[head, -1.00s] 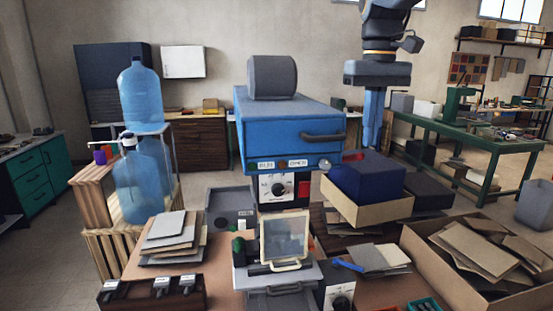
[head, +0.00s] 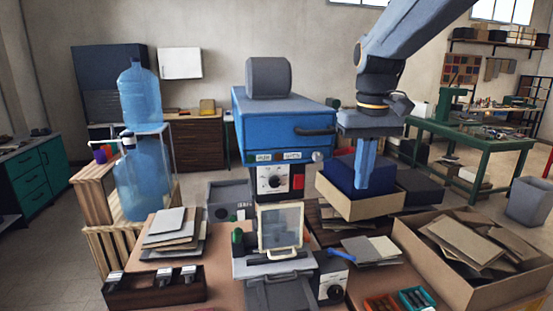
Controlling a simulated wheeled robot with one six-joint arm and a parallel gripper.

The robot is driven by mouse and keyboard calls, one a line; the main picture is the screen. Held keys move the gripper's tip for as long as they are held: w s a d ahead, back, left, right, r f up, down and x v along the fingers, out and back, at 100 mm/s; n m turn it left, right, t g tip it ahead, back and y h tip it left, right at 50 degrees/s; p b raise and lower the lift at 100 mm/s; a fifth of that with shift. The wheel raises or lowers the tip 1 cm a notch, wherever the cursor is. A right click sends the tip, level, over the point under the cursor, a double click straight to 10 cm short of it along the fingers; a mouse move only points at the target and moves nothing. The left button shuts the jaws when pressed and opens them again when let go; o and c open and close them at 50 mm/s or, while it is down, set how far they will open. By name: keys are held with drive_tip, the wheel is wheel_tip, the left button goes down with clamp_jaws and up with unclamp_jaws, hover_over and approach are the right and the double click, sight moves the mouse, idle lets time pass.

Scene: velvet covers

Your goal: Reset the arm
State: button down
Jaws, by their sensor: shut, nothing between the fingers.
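My gripper (head: 364,178) hangs from the arm at upper right in the head view, its blue fingers pointing down and together with nothing between them. It shows in front of the dark blue velvet block (head: 345,178) in the open cardboard box (head: 360,207). I cannot tell whether the fingertips touch the block. The blue machine (head: 270,125) with a grey cylinder on top stands left of my gripper, apart from it.
A large carton of flat boards (head: 440,275) stands at lower right. Stacked boards (head: 170,240), a slotted wooden holder (head: 150,292) and water bottles (head: 140,95) are at left. A green workbench (head: 480,145) is behind at right.

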drive_tip(key=s+f+m+t, duration=0.1)
drive_tip(key=s+f, duration=0.6)
drive_tip(key=f, duration=0.3)
drive_tip(key=s+f+m+t, duration=0.1)
drive_tip(key=s+f, duration=0.5)
drive_tip(key=f, duration=0.4)
wheel_tip(320, 180, down, 12)
drive_tip(key=w+g+b, duration=0.1)
drive_tip(key=b, duration=1)
drive_tip(key=shift+b, duration=0.3)
